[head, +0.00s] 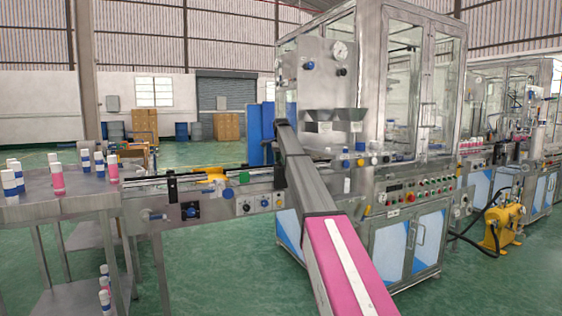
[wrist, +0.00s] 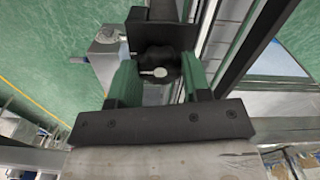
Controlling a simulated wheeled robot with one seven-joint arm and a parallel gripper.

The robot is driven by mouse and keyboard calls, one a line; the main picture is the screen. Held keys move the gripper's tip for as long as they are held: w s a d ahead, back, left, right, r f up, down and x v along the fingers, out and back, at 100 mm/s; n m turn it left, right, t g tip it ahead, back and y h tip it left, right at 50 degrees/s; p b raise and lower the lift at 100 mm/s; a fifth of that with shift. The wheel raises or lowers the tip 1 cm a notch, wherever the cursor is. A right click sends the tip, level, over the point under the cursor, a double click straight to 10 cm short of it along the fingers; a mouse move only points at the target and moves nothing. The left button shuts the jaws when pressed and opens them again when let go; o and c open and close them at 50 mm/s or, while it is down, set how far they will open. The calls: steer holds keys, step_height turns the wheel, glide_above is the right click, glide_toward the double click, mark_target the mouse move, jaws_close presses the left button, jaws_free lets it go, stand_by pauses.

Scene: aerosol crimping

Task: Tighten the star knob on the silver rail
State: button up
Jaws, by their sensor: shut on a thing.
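In the wrist view, the two green fingers of my gripper (wrist: 159,84) stand on either side of a black knob (wrist: 157,58) and are shut on it. The knob has a pale round spot facing the camera; its star outline is hard to make out. A silver rail (wrist: 213,42) runs lengthwise just right of the knob. In the head view, my arm reaches across to the line and my gripper and the knob cannot be made out. The silver conveyor rails (head: 237,174) show there left of my arm.
A steel table (head: 75,204) with several pink, blue and white cans stands at the left. A glass-walled machine (head: 420,95) with a button panel (head: 408,193) stands right of my arm. A yellow pump (head: 502,226) sits on the floor at the right.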

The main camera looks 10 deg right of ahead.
steer(key=shift+m, duration=0.3)
steer(key=o, duration=0.9)
steer(key=shift+o, duration=0.2)
steer(key=shift+r, duration=0.15)
step_height(320, 180, up, 10)
steer(key=shift+r, duration=0.25)
